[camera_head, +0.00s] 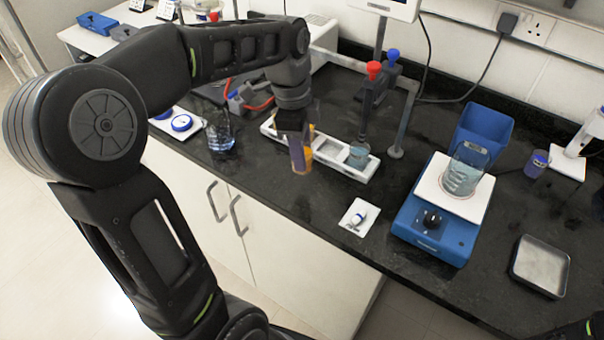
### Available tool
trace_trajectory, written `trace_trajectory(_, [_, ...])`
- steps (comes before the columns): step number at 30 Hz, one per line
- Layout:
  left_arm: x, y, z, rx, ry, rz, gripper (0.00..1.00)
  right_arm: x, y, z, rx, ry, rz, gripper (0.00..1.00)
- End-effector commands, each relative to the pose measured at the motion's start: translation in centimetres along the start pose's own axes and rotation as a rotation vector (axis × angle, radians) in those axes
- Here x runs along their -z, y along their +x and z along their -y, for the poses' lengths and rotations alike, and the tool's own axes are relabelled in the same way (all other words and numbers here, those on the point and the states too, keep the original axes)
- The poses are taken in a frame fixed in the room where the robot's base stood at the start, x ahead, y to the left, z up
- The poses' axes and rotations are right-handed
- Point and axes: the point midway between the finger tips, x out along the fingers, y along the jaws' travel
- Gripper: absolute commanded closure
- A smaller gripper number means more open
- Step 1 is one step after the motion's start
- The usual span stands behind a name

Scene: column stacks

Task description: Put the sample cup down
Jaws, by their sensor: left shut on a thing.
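My left gripper (301,160) points down over the counter, beside the left part of a long white tray. It is shut on an orange thing (309,158), which seems to be the sample cup. The finger hides most of it, so its shape is unclear. I cannot tell whether its bottom touches the counter. Only a small part of my right arm shows at the lower right corner; its gripper is out of view.
The white tray (346,168) holds a small beaker (358,155). A small white plate (358,217) lies in front. A blue stirrer (428,236) bears a large beaker (465,170). A glass of dark liquid (221,138) stands left. A metal tray (540,266) lies right.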

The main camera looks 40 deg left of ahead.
Motion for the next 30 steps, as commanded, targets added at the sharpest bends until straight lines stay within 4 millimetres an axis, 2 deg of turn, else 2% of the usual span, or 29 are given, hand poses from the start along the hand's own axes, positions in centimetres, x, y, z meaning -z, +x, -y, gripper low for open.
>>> trace_trajectory(3, [-0.2, 1.9, -0.1, -0.003, 0.000, 0.001, 1.00, 0.0, -0.2, 0.1, -0.001, 0.001, 0.001, 0.66])
trace_trajectory(6, [-0.3, 2.8, 0.0, -0.001, 0.001, 0.000, 1.00, 0.0, -0.3, 0.1, -0.001, 0.001, 0.001, 0.66])
trace_trajectory(15, [-0.3, 3.0, 0.0, 0.000, 0.001, 0.000, 1.00, 0.0, -0.2, 0.1, -0.001, 0.001, 0.001, 0.66])
trace_trajectory(24, [-0.8, 6.3, 0.0, -0.002, 0.000, 0.000, 1.00, -0.1, -0.6, 0.2, -0.002, 0.002, 0.002, 0.66])
trace_trajectory(30, [-0.8, 6.6, 0.0, 0.001, 0.001, 0.000, 1.00, -0.1, -0.6, 0.1, -0.002, 0.002, 0.002, 0.66])
